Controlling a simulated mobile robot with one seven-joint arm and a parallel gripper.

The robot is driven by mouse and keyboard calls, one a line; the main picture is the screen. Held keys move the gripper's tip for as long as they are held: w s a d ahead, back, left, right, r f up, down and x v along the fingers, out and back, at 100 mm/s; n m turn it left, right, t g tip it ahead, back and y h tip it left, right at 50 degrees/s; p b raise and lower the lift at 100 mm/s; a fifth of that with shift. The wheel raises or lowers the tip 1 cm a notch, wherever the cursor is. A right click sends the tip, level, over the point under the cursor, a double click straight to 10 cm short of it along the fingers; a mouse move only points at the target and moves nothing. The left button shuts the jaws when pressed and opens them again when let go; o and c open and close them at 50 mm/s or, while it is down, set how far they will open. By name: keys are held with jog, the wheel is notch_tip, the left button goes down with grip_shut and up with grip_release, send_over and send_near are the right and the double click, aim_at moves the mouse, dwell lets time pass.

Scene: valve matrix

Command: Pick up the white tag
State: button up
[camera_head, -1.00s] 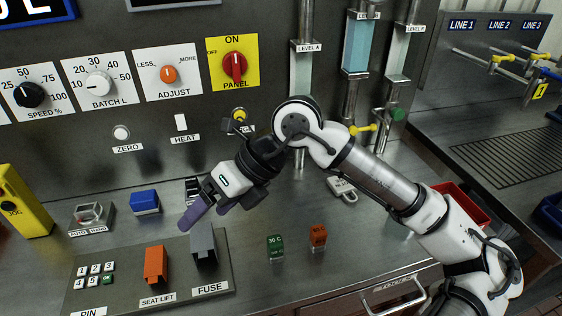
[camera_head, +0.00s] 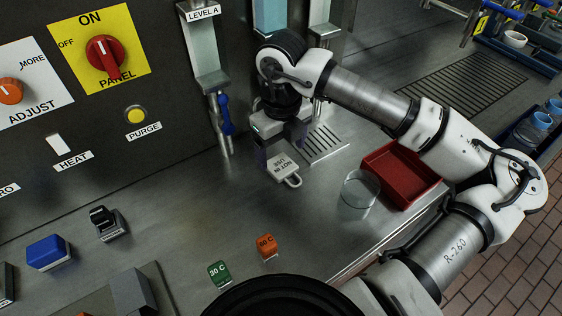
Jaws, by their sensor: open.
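The white tag (camera_head: 284,167), printed "NOT IN USE" and with a loop at its lower right end, is on the metal counter below the panel. My gripper (camera_head: 277,153) is open, pointing down just above and behind the tag. A purple finger shows at the tag's left; the other finger is mostly hidden. I cannot tell whether the fingers touch the tag. Nothing shows held between them.
A red tray (camera_head: 402,173) and a clear glass (camera_head: 359,189) stand right of the tag. A blue-handled valve (camera_head: 226,117) hangs left of my gripper. The counter left of the tag is clear.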

aim_at(281, 164)
jog(key=shift+w+a+f+p, duration=0.15)
jog(key=shift+f+p, duration=0.2)
jog(key=shift+f, duration=0.8)
jog(key=shift+w+a+f+p, duration=0.15)
jog(key=shift+f+p, duration=0.2)
jog(key=shift+f, duration=0.8)
jog(key=shift+d, duration=0.1)
jog(key=c, duration=1.1)
jog(key=shift+c, duration=0.2)
jog(key=shift+r+b, duration=0.1)
jog(key=shift+b, duration=0.2)
jog(key=shift+s+d+r, duration=0.1)
jog(key=shift+r, duration=0.05)
jog(key=r+b, duration=0.1)
jog(key=r, duration=0.1)
jog(key=r+b, duration=0.1)
jog(key=r, duration=0.1)
jog(key=r+b, duration=0.1)
jog(key=r, duration=0.1)
jog(key=shift+s+d+r, duration=0.2)
jog(key=shift+s, duration=0.2)
jog(key=s+d+b, duration=0.2)
jog(key=s+d, duration=0.2)
jog(key=s, duration=0.4)
jog(key=s+d+b, duration=0.3)
jog(key=s+d, duration=0.1)
jog(key=s, duration=0.4)
jog(key=shift+s+d, duration=0.35)
jog(key=shift+d, duration=0.05)
